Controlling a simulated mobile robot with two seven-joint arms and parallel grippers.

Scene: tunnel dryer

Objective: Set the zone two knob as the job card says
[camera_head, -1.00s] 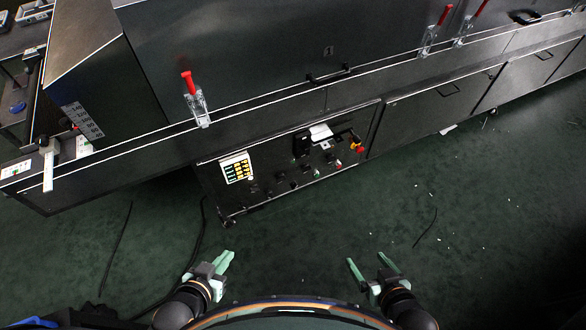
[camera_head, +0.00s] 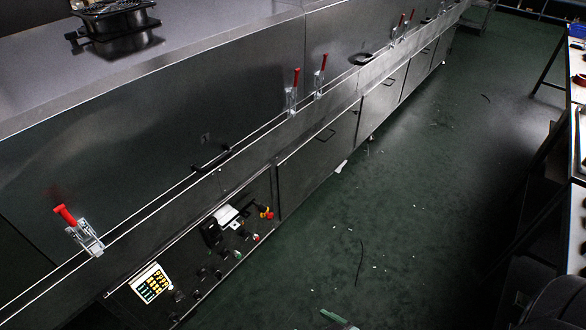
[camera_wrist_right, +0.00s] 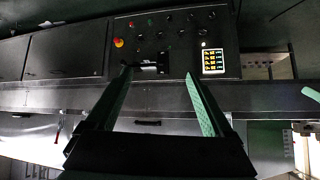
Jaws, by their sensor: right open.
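The control panel (camera_head: 190,262) is on the dryer's lower front at the lower left of the head view. It also shows upside down at the top of the wrist view (camera_wrist_right: 175,55). Several small dark knobs (camera_head: 203,272) sit on it; I cannot tell which is zone two. A white plate with yellow and green rows (camera_head: 152,285) is at its left end; I cannot read it or tell whether it is the job card. My right gripper (camera_wrist_right: 160,75) is open and empty, apart from the panel. A green fingertip (camera_head: 338,318) shows at the head view's bottom edge. My left gripper is not identifiable.
A red and yellow button (camera_head: 266,213) and a white sheet on a black holder (camera_head: 228,214) are at the panel's right part. Red-handled clamps (camera_head: 78,230) line the dryer's ledge. Benches (camera_head: 578,120) stand at the right. The floor between has scattered bits and a dark cable (camera_head: 360,262).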

